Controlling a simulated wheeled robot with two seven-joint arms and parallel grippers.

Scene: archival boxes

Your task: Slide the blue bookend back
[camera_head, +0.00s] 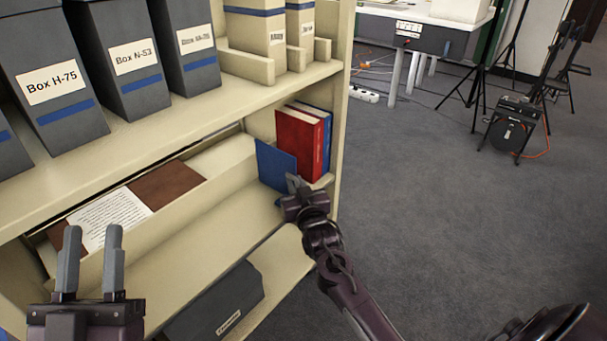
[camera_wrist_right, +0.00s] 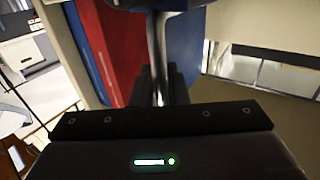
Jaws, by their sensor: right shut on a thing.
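The blue bookend (camera_head: 274,165) stands upright on the middle shelf, at the left of a red book (camera_head: 298,145) and a blue book (camera_head: 325,118). My right gripper (camera_head: 294,183) is shut on the bookend's near edge, low down, at the shelf's front. In the right wrist view the fingers (camera_wrist_right: 160,90) meet at the edge of the blue bookend (camera_wrist_right: 188,45), with the red book (camera_wrist_right: 108,45) to the left. The bookend's foot is mostly hidden. My left gripper (camera_head: 93,230) is open and empty, in front of the shelf at the lower left.
Grey boxes (camera_head: 120,55) and cream boxes (camera_head: 262,38) stand on the shelf above. A paper sheet (camera_head: 108,215) and a brown folder (camera_head: 167,184) lie behind on the left. A dark box (camera_head: 215,305) lies below.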

